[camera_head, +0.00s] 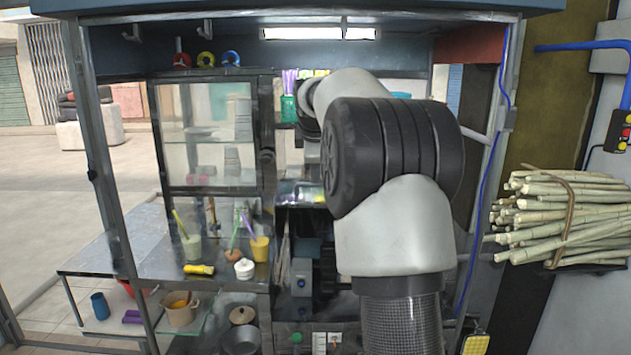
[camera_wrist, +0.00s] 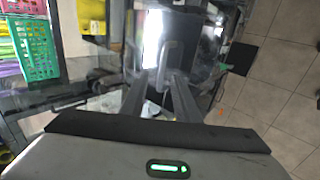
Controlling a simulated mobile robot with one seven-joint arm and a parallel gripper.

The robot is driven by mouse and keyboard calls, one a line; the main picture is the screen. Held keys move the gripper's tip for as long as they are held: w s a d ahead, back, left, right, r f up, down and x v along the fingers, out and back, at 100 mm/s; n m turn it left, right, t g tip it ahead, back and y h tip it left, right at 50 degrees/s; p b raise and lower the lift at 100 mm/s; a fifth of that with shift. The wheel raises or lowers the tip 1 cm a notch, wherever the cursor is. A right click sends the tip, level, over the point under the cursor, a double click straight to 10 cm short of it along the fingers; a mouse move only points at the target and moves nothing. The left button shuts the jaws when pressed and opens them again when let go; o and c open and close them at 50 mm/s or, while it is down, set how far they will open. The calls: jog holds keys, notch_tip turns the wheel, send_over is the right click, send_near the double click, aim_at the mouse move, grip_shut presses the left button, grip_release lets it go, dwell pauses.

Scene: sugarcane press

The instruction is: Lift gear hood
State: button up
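The gear hood (camera_wrist: 185,35) shows in the wrist view as a shiny metal cover with a pale bar handle (camera_wrist: 170,50) on it. My gripper (camera_wrist: 163,80) has its two fingers apart, with the handle just ahead of and roughly between the fingertips. I cannot tell whether they touch it. In the head view a shiny metal surface (camera_head: 300,192), likely the hood, shows left of my arm. My arm hides the rest of it and the gripper there.
A green basket (camera_wrist: 37,58) is at the wrist view's left, with tiled floor at right. In the head view, a glass cabinet (camera_head: 212,130) and a counter with cups (camera_head: 260,248) stand left. A bundle of sugarcane (camera_head: 560,215) is on the right wall.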

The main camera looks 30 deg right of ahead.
jog(key=v, duration=1)
jog(key=shift+r+b, duration=0.2)
jog(key=shift+b, duration=0.1)
jog(key=shift+s, duration=0.1)
jog(key=s+a+f+m+g+y, duration=0.1)
jog(key=s+a+f+m, duration=0.1)
jog(key=s+a+f, duration=0.45)
jog(key=s+a+f+m+y, duration=0.2)
jog(key=s+a+f, duration=0.1)
jog(key=s+a, duration=0.7)
jog(key=s+a+f+m, duration=0.2)
jog(key=s+f+m, duration=0.2)
jog(key=s, duration=0.4)
jog(key=s+a+f+m, duration=0.2)
jog(key=s+f+m, duration=0.2)
jog(key=s, duration=0.5)
notch_tip(320, 180, down, 2)
jog(key=shift+a+f+m+g+y, duration=0.2)
jog(key=shift+m+g+y, duration=0.1)
jog(key=shift+g+y, duration=0.1)
